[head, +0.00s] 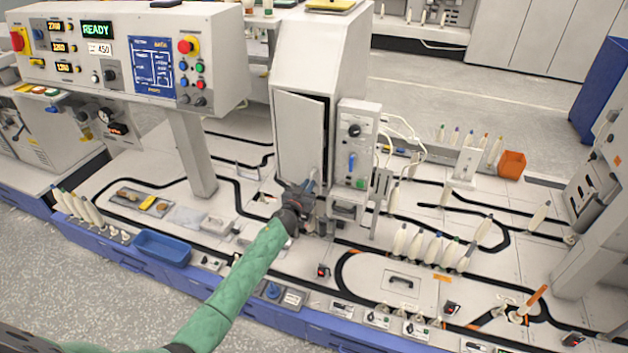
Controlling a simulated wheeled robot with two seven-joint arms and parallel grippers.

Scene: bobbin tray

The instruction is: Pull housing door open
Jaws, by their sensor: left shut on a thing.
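The housing (318,55) is a tall light-grey cabinet standing near the middle of the workbench. Its door (300,135) is a pale panel on the front, with a dark gap along its top and right edges, so it looks slightly ajar. My left arm, in a green sleeve, reaches up from the bottom left. My left gripper (308,190) is at the lower right part of the door, shut on what looks like the door's handle. The handle itself is mostly hidden by the gripper. My right gripper is not in view.
A control box (356,145) with knobs stands close on the right of the door. A control panel (125,55) on a post (192,155) stands to the left. A blue bin (162,248) and several bobbins (430,248) sit on the bench.

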